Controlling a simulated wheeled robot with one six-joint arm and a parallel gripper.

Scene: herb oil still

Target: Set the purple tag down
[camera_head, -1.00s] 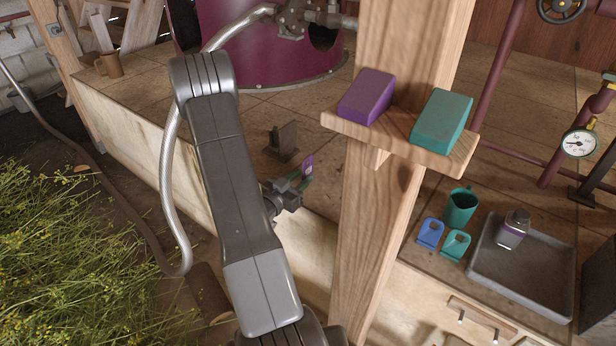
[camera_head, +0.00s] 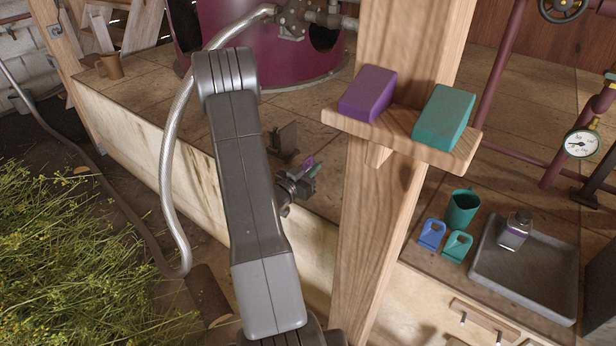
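The purple tag (camera_head: 308,162) is a small piece at the tips of my gripper (camera_head: 305,173), left of the wooden post. A blue tag (camera_head: 431,233) and a teal tag (camera_head: 457,246) lie right of the post, near a teal cup (camera_head: 463,208).
The wooden post (camera_head: 373,220) carries a shelf (camera_head: 397,141) with a purple block (camera_head: 368,93) and a teal block (camera_head: 443,118). A small dark stand (camera_head: 284,141) is behind my gripper. A grey tray (camera_head: 520,276) holds a bottle (camera_head: 514,229).

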